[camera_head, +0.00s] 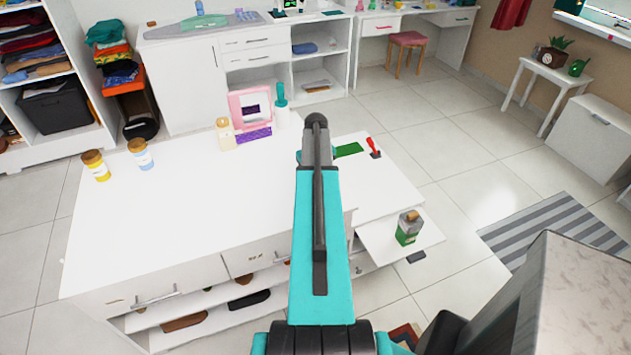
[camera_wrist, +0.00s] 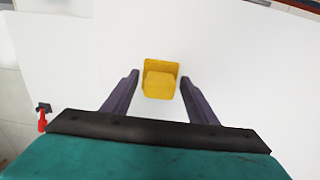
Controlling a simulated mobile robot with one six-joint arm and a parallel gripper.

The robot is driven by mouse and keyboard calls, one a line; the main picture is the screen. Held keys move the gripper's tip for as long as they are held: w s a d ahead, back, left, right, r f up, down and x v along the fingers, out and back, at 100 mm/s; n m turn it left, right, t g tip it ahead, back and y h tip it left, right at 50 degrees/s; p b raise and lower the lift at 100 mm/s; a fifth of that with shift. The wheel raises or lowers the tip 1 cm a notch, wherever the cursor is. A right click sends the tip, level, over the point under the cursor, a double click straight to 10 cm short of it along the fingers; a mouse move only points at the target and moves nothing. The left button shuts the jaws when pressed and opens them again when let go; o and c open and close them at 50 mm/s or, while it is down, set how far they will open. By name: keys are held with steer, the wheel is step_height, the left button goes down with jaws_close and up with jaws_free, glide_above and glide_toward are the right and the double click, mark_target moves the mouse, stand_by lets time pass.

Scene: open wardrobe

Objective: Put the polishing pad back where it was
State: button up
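My gripper (camera_wrist: 159,76) is open, with its two dark fingers on either side of a small yellow block (camera_wrist: 160,85) on a white surface. A gap shows between the block and each finger. The block may be the polishing pad, but I cannot be sure.
A red-handled tool (camera_head: 374,148) stands near the counter's right edge and also shows in the wrist view (camera_wrist: 42,122). A pink-framed mirror (camera_head: 251,108) and bottles stand left of my arm.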

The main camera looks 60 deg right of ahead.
steer(key=shift+r, duration=0.1)
step_height(320, 180, up, 12)
steer(key=b, duration=0.3)
steer(key=shift+b, duration=0.3)
stand_by(0.7)
steer(key=shift+r, duration=0.15)
stand_by(0.6)
